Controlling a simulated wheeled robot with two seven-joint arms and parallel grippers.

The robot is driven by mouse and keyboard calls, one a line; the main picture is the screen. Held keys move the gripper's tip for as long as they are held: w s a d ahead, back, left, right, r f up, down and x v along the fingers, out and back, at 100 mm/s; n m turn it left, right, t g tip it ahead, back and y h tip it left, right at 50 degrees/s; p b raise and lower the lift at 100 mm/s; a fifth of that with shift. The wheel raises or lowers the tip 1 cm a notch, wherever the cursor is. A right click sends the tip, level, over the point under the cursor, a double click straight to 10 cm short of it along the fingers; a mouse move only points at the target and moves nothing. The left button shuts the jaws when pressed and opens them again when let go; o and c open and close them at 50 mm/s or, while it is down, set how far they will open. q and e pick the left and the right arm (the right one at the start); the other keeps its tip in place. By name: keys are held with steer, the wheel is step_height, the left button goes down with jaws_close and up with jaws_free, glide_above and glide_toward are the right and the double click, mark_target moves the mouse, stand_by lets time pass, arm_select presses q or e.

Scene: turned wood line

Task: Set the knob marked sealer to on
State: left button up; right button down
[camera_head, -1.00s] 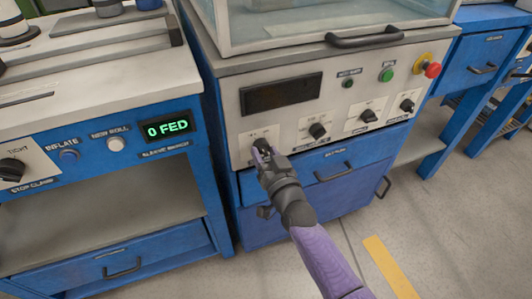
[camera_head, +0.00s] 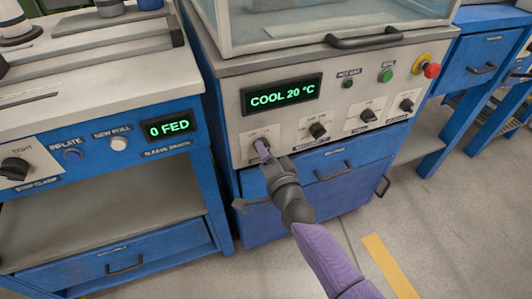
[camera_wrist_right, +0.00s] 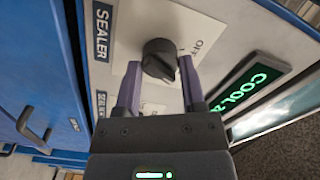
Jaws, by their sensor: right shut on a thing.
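The sealer knob (camera_wrist_right: 159,58) is a round black knob on a pale plate, beside a label reading SEALER in the right wrist view. My right gripper (camera_wrist_right: 160,80) is shut on it, with one purple finger on each side. In the head view, my right gripper (camera_head: 262,150) reaches the leftmost knob position on the machine's front panel and hides most of that knob. The machine's display (camera_head: 281,94) is lit green and reads COOL 20 °C. My left gripper is not in view.
Other black knobs (camera_head: 318,130) sit to the right on the same panel, with a green button (camera_head: 386,75) and a red stop button (camera_head: 431,70) above them. A blue drawer (camera_head: 335,163) lies below. Another bench with a 0 FED display (camera_head: 168,128) stands to the left.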

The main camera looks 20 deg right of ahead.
steer(key=shift+m, duration=0.6)
steer(key=shift+c, duration=0.9)
jaws_free()
steer(key=shift+s, duration=0.1)
